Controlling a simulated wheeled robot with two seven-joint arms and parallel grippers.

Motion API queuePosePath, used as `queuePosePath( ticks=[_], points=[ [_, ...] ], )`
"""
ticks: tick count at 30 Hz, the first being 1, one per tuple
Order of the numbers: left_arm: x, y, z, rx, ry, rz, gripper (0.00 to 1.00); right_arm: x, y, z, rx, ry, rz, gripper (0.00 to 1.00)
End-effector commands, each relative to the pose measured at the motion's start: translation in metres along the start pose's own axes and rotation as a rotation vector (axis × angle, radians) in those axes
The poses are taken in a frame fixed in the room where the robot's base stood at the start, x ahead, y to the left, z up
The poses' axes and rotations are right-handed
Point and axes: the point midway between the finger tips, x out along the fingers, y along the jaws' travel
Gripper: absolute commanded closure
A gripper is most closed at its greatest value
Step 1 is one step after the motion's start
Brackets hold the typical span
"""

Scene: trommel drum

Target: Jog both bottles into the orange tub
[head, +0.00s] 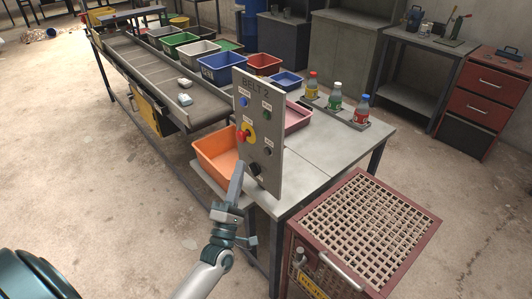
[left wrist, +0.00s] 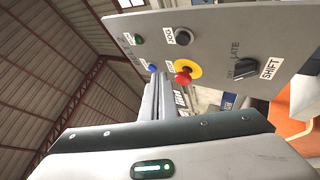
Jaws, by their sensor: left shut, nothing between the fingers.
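The control panel (head: 262,130) marked BELT 2 stands upright. It carries a blue button (left wrist: 152,68), a green button (left wrist: 138,38), a black button by a JOG label (left wrist: 182,37), a red stop knob on yellow (left wrist: 184,74) and a black selector (left wrist: 245,69). My left gripper (head: 238,172) is shut and empty at the panel's lower left edge; contact cannot be told. Two small pale objects (head: 185,83) (head: 185,99) lie on the belt (head: 150,62); whether they are bottles is unclear. The orange tub (head: 207,167) sits past the belt's end, partly behind the panel. My right gripper is out of view.
A pink bin (head: 297,117) sits behind the panel. Several coloured bins (head: 222,67) line the belt. A red grated crate (head: 370,222) stands at front right.

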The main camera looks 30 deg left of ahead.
Motion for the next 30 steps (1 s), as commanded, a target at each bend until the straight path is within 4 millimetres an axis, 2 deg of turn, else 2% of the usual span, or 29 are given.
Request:
queuePosePath(
  ticks=[15, 30],
  points=[
    [0.037, -0.028, 0.027, -0.001, 0.0, 0.001, 1.0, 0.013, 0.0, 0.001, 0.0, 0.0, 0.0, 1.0],
    [0.042, -0.031, 0.031, 0.0, -0.001, -0.001, 1.0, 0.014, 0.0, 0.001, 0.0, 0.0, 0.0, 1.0]
  ],
)
